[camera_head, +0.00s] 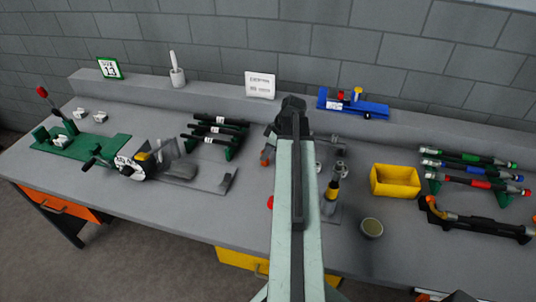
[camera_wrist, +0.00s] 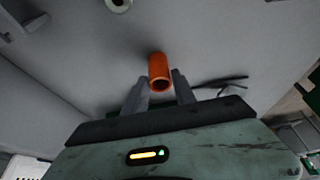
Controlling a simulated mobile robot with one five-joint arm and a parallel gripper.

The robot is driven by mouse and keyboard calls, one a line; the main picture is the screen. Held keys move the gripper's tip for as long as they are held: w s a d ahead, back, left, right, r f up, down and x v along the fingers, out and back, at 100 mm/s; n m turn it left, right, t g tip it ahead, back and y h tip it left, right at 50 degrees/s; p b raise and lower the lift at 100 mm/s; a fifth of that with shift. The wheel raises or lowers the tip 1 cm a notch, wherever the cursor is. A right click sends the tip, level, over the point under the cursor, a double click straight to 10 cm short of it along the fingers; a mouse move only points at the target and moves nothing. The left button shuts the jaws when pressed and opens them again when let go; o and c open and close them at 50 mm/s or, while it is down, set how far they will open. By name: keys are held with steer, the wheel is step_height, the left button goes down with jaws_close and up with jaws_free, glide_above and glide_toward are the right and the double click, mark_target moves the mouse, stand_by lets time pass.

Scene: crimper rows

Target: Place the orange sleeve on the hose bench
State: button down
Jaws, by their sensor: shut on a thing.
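The orange sleeve (camera_wrist: 159,72) is a short hollow tube, seen in the wrist view with its open end toward the camera. My gripper (camera_wrist: 160,85) is shut on it, one grey finger on each side. My arm hides much of the gripper there. The long grey bench (camera_head: 185,208) runs across the head view. Whether the sleeve touches any surface cannot be told.
A yellow bin (camera_head: 395,181) and a round tin (camera_head: 371,228) stand right of my arm. A yellow-banded upright tool (camera_head: 330,195) is close beside it. Black hoses (camera_head: 215,130) lie on a rack to the left. Bare bench top shows at front left.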

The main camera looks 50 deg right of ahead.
steer(key=shift+f, duration=0.25)
steer(key=c, duration=1)
jaws_free()
steer(key=shift+r, duration=0.1)
steer(key=shift+r, duration=0.1)
steer(key=p+v, duration=1.1)
steer(key=v, duration=0.1)
steer(key=shift+d+r, duration=0.1)
